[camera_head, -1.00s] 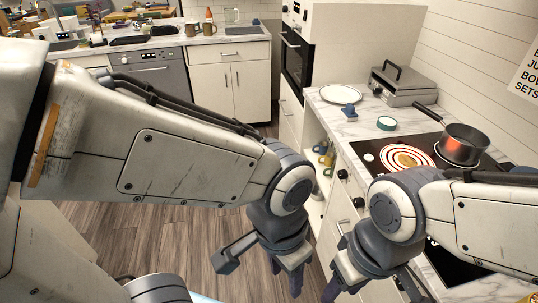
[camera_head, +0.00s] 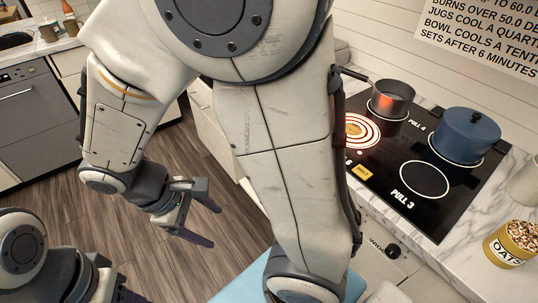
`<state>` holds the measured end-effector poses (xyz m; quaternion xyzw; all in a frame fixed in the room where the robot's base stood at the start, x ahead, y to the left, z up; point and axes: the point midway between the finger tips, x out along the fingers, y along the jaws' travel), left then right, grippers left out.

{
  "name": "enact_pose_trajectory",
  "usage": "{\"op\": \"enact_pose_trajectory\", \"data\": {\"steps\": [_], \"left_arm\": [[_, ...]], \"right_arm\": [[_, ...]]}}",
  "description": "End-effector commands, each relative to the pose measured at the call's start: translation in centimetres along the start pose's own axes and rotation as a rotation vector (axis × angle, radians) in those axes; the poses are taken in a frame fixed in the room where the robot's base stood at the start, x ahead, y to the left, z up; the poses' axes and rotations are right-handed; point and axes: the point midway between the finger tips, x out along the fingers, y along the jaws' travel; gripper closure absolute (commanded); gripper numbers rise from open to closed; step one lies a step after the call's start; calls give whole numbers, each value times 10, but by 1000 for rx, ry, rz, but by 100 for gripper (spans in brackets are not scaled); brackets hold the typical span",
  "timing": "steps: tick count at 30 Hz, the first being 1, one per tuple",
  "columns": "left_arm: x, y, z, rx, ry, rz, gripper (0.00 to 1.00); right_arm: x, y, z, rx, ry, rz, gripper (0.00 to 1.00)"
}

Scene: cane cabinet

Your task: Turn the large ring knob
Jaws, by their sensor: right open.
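A dark round knob (camera_head: 393,250) sits on the pale front panel below the hob. A label beside it seems to read "WIDE". Other knobs on this front are hidden behind my arm or out of view. The black hob (camera_head: 385,170) has a glowing ring of red and white circles (camera_head: 362,132). My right gripper (camera_head: 215,225) is open and empty over the wooden floor, left of the cabinet and well apart from the knob. My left gripper (camera_head: 125,291) is at the bottom left edge, partly cut off, far from the knob.
A saucepan (camera_head: 390,98) with a red glow and a lidded blue pot (camera_head: 465,135) stand on the hob. An oats jar (camera_head: 511,243) is on the marble counter at right. My large arm link crosses the middle of the view. The floor (camera_head: 160,240) at left is clear.

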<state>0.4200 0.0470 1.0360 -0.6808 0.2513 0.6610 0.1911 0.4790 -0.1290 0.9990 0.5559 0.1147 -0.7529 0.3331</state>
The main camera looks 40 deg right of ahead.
Motion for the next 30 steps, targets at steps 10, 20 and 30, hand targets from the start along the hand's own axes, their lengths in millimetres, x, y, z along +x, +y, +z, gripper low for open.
{"op": "enact_pose_trajectory", "data": {"steps": [10,20,30], "left_arm": [[15,-1,1,0,0,0,50],[24,-2,1,0,0,0,50],[21,-2,1,0,0,0,50]], "right_arm": [[110,144,-13,-152,-614,359,25],[223,224,-20,-389,-933,612,25],[258,246,-13,-461,-978,677,25]]}}
